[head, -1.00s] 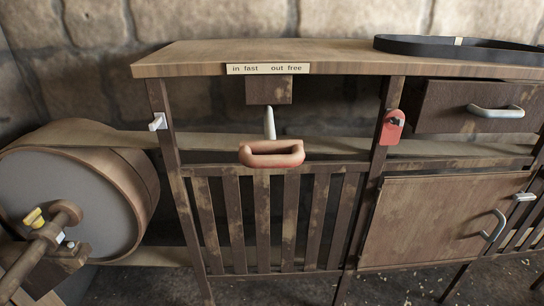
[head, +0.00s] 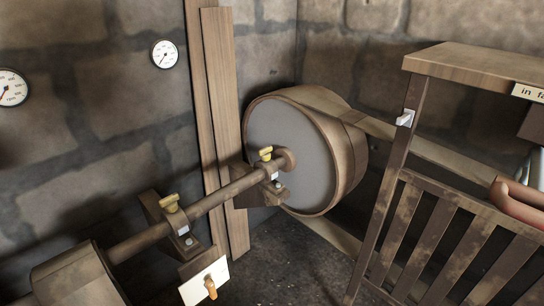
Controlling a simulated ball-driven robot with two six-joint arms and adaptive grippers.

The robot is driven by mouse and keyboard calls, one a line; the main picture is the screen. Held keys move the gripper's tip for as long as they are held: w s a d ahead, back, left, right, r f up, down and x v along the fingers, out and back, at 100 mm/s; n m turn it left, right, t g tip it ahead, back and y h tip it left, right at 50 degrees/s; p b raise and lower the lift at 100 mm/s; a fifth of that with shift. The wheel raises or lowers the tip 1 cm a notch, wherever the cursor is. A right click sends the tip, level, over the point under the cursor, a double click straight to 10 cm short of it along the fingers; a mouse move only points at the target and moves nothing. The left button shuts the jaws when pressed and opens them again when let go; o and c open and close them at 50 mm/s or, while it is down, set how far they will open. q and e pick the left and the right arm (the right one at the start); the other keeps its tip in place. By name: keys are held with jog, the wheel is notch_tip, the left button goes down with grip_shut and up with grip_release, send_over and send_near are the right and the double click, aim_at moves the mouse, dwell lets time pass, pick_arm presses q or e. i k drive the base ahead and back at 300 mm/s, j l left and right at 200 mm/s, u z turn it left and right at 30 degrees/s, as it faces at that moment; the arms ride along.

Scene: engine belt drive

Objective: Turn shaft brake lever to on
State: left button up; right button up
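A small orange-brown lever (head: 210,287) stands on a white plate (head: 191,291) below the shaft, at the bottom of the head view. It points down and toward me. I see no readable marking on the plate, so I cannot tell its on and off sides or be sure that it is the shaft brake lever. The brown shaft (head: 220,195) runs from lower left up to a large wooden drum (head: 290,150) with a grey face. Neither of my grippers is in view.
Bearings with yellow caps (head: 170,203) carry the shaft. A belt (head: 370,125) runs right from the drum to a slatted wooden frame (head: 405,235) with a red handle (head: 518,202). Gauges (head: 165,54) hang on the stone wall. Bare floor (head: 285,265) lies between shaft and frame.

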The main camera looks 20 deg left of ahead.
aim_at(209, 284)
jog(key=u, duration=1.3)
